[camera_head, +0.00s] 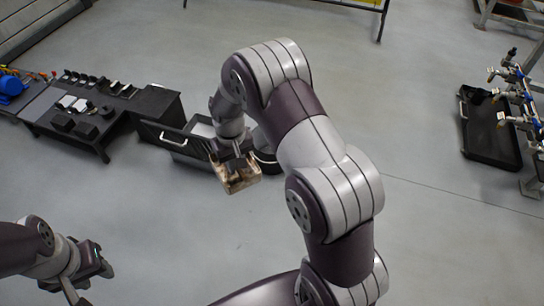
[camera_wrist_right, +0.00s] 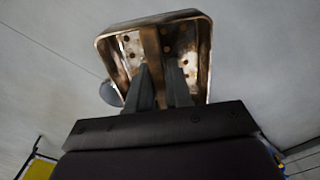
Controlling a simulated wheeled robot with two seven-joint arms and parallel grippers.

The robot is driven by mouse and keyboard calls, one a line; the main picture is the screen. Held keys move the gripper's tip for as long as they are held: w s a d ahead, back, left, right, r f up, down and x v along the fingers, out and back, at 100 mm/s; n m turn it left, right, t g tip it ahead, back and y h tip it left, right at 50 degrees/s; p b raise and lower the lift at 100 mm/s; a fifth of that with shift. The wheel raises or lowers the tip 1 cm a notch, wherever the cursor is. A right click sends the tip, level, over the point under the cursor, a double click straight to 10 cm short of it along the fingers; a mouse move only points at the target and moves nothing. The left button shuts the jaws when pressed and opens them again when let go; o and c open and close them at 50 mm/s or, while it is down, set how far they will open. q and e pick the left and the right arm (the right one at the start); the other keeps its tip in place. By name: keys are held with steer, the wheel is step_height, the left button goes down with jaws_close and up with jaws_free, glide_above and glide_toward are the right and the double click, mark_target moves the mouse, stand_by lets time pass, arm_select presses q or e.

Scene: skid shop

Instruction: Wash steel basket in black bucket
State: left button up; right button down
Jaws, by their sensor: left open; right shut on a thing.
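The steel basket (camera_head: 238,177) is a small rectangular metal box with brown stains. My right gripper (camera_head: 234,160) is shut on it and holds it in the air. In the right wrist view the basket (camera_wrist_right: 203,60) shows stained walls, small holes and a brown middle strip between the fingers (camera_wrist_right: 160,85). A dark round vessel (camera_head: 265,161), apparently the black bucket, stands on the floor just behind and right of the basket, partly hidden by my right arm. Its inside cannot be seen. My left gripper (camera_head: 104,266) is open and empty at the lower left, far from the basket.
A black workbench (camera_head: 72,118) with tools stands at the left. An open dark box or drawer (camera_head: 172,138) is close behind the basket. A black tray (camera_head: 490,140) lies by a rack at the right. The floor in front is clear.

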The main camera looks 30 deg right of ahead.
step_height(320, 180, down, 37)
steer(key=b, duration=2)
steer(key=shift+f+b, duration=0.2)
steer(key=shift+b, duration=0.2)
stand_by(1.6)
step_height(320, 180, up, 4)
steer(key=p, duration=0.3)
steer(key=shift+p, duration=0.4)
